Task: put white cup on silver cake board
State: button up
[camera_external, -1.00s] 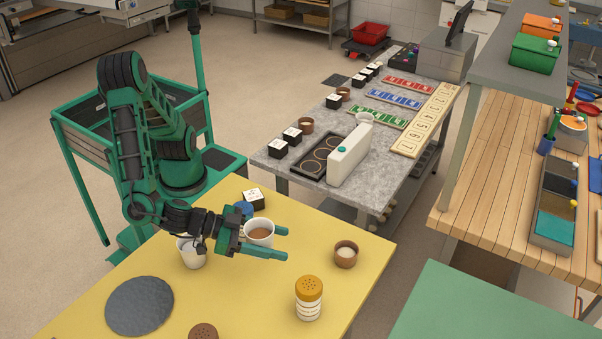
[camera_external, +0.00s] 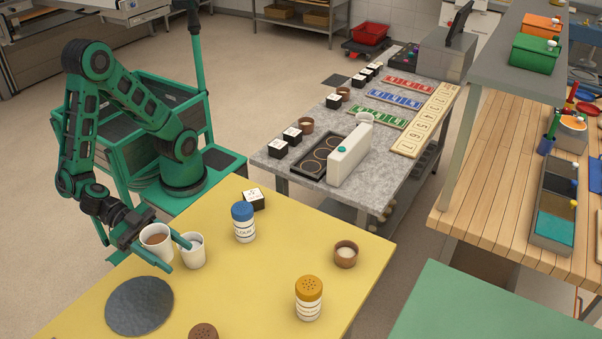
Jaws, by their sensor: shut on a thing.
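My gripper (camera_external: 175,256) is shut on a white cup (camera_external: 154,251) with brown contents, held upright between its fingers at the left edge of the yellow table. The silver cake board (camera_external: 139,306), a dark grey round disc, lies flat and bare on the table in front of both cups, below the gripper in the picture.
On the yellow table (camera_external: 255,290) stand a blue-lidded shaker (camera_external: 243,222), a black-and-white box (camera_external: 254,199), a small brown cup (camera_external: 346,254), a yellow-lidded shaker (camera_external: 309,298) and a brown lid (camera_external: 203,331) at the front edge. The table's middle is clear.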

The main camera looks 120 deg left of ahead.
send_over(150, 309)
notch_tip(150, 309, down, 6)
jog(key=shift+f, duration=2.25)
jog(key=shift+f, duration=0.1)
jog(key=o, duration=1.1)
jog(key=shift+s+d, duration=0.1)
jog(key=v, duration=1.2)
